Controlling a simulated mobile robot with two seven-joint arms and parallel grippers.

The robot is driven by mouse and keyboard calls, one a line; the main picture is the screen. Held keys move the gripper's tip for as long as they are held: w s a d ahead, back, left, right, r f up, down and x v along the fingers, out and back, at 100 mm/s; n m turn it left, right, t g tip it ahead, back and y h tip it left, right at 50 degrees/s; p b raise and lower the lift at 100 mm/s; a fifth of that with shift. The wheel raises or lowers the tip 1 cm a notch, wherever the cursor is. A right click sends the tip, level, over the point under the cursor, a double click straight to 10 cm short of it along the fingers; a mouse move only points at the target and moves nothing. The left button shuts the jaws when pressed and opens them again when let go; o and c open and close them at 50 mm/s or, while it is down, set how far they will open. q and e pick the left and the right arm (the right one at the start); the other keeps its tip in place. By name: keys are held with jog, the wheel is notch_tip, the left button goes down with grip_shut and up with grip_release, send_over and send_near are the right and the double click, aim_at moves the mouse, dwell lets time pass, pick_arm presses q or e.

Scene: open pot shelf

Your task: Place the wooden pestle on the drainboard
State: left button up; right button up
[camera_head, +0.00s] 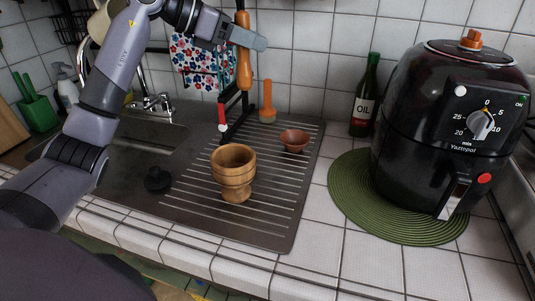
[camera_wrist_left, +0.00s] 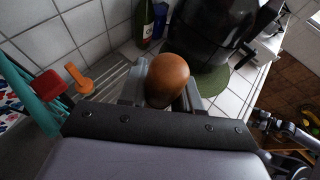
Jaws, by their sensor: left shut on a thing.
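The wooden pestle (camera_head: 243,62) hangs upright in the air in the head view, above the back of the metal drainboard (camera_head: 280,215). My left gripper (camera_head: 250,38) is shut on its upper part. In the left wrist view the rounded brown end of the pestle (camera_wrist_left: 168,78) shows between the two fingers of the gripper. The drainboard is ridged and lies to the right of the sink basin.
A wooden mortar-like cup (camera_head: 233,173), a small brown bowl (camera_head: 294,141), an orange-handled brush (camera_head: 267,104) and a dark rack (camera_head: 233,112) stand on the drainboard. An oil bottle (camera_head: 365,98) and a black air fryer (camera_head: 440,120) on a green mat stand right. The drainboard's front right is clear.

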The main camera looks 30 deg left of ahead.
pick_arm(q)
jog(key=shift+w+f, duration=0.1)
jog(key=shift+f, duration=0.1)
notch_tip(320, 180, down, 19)
jog(key=shift+f, duration=0.2)
dwell(0.4)
jog(key=shift+f, duration=0.2)
jog(key=o, duration=1.1)
jog(key=shift+c, duration=0.2)
jog(key=shift+r, duration=0.1)
